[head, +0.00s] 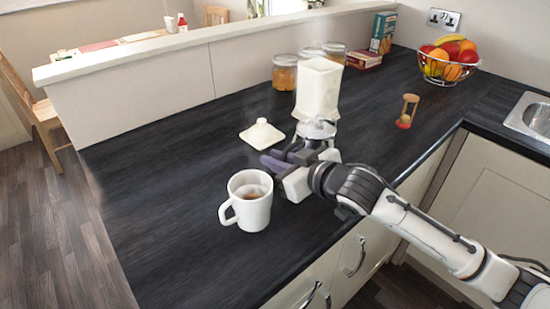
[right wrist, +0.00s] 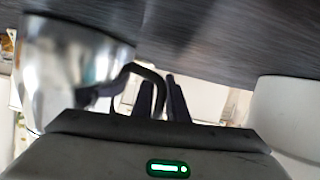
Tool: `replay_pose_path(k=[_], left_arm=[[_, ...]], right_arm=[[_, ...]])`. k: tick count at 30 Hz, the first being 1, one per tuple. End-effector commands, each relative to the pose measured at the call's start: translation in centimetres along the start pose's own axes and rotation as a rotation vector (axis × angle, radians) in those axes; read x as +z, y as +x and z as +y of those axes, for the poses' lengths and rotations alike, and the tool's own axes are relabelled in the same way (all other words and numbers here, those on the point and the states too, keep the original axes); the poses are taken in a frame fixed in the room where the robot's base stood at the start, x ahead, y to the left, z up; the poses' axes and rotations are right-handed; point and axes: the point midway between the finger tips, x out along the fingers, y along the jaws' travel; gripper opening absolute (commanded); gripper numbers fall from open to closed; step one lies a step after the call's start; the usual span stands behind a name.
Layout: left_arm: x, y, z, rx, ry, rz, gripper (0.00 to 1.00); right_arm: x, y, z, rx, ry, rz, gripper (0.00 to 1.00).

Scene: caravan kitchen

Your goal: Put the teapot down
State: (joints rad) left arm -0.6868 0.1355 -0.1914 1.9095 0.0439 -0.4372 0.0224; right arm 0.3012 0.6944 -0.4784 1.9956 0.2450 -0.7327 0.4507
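The shiny metal teapot (right wrist: 70,65) fills the left of the right wrist view, its black handle (right wrist: 140,70) arching toward my right gripper (right wrist: 160,98). The gripper's dark fingers are close together with the handle between them. In the head view my right gripper (head: 277,160) is low over the counter, and the teapot (head: 317,129) shows only partly behind it. I cannot tell whether its base touches the counter. A white mug (head: 248,204) with brown liquid stands left and in front of the gripper. My left gripper is out of view.
A white square jar (head: 318,88) stands right behind the teapot. A white lid (head: 262,134) lies to its left. Jars (head: 285,73), boxes (head: 383,32), a fruit bowl (head: 448,65) and an hourglass (head: 407,111) stand farther off. The dark counter (head: 160,180) is clear at left.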

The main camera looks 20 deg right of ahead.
Motion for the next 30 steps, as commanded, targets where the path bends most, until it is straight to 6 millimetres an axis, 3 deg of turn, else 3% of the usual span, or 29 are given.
replay_pose_path(k=[2, 14, 30], left_arm=[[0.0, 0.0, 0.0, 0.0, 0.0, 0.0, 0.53], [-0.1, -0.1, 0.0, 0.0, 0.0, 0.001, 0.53], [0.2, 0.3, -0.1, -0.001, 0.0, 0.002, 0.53]], right_arm=[[0.0, 0.0, 0.0, 0.0, 0.0, 0.0, 0.28], [-0.3, -0.5, 0.0, 0.0, -0.001, 0.0, 0.28], [-0.1, -10.6, 0.1, 0.0, -0.001, -0.003, 0.28]])
